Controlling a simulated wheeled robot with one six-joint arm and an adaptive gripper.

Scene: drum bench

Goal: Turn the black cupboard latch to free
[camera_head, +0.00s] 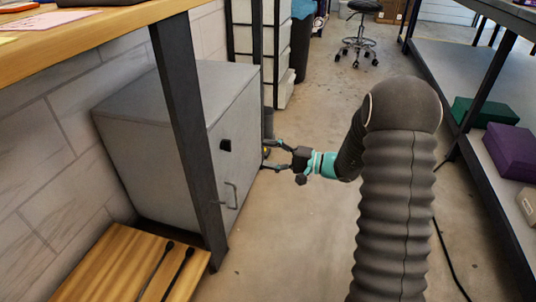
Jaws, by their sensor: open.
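The grey cupboard (150,150) stands on the floor under the wooden bench, its door facing right. The small black latch (225,145) is on the upper part of the door. A metal handle (231,194) sits below the latch. My gripper (271,157) is open and empty, to the right of the door's far part. In the picture it is right of the latch and apart from it. How far the fingertips are from the door surface I cannot tell. The exact turn of the latch is too small to make out.
A dark bench leg (185,120) stands in front of the cupboard. A wooden board with two black mallets (165,272) is at the lower left. A stool (360,35) is far back. Shelves with boxes (509,150) line the right. The floor between is mostly clear.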

